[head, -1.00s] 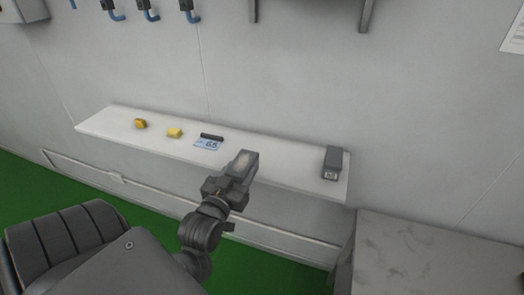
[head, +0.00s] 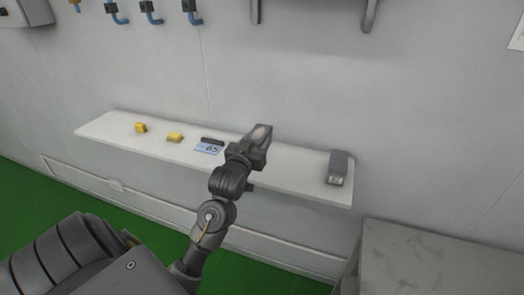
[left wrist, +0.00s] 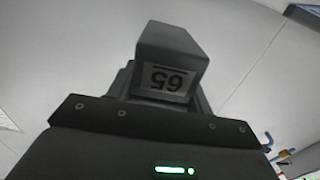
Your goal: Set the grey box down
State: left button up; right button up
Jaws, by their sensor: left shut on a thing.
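My left gripper (head: 252,147) is shut on a grey box (head: 261,133). It holds the box over the middle of the white shelf (head: 290,172), in front of the wall. Whether the box touches the shelf cannot be told. In the left wrist view the grey box (left wrist: 176,48) stands out beyond the gripper, with a white number label facing the camera. A blue-and-white card (head: 209,148) lies on the shelf just left of the gripper. My right gripper is not in view.
A second grey box (head: 338,168) stands at the shelf's right end. Two yellow blocks (head: 141,127) (head: 175,137) and a dark bar (head: 212,141) are on the left part. Shelf space is free between my gripper and the second box. A grey table (head: 430,260) is at lower right.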

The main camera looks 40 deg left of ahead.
aim_at(261, 134)
pick_arm(q)
jog(key=x, duration=0.4)
jog(key=shift+r+p, duration=0.2)
jog(key=shift+p, duration=0.15)
jog(key=shift+w+a+f, duration=0.1)
jog(key=shift+w+f, duration=0.15)
jog(key=shift+f, duration=0.3)
jog(key=shift+w+f, duration=0.2)
jog(key=shift+f, duration=0.4)
jog(key=shift+s+f+p, duration=0.15)
jog(key=shift+f+p, duration=0.15)
jog(key=shift+f, duration=0.25)
notch_tip(261, 134, down, 3)
jog(key=shift+r+p, duration=0.15)
jog(key=shift+p, duration=0.25)
jog(key=shift+f+p, duration=0.4)
jog(key=shift+f, duration=0.1)
jog(key=shift+w+f, duration=0.1)
jog(key=shift+w, duration=0.1)
jog(key=shift+f, duration=0.15)
jog(key=o, duration=1.4)
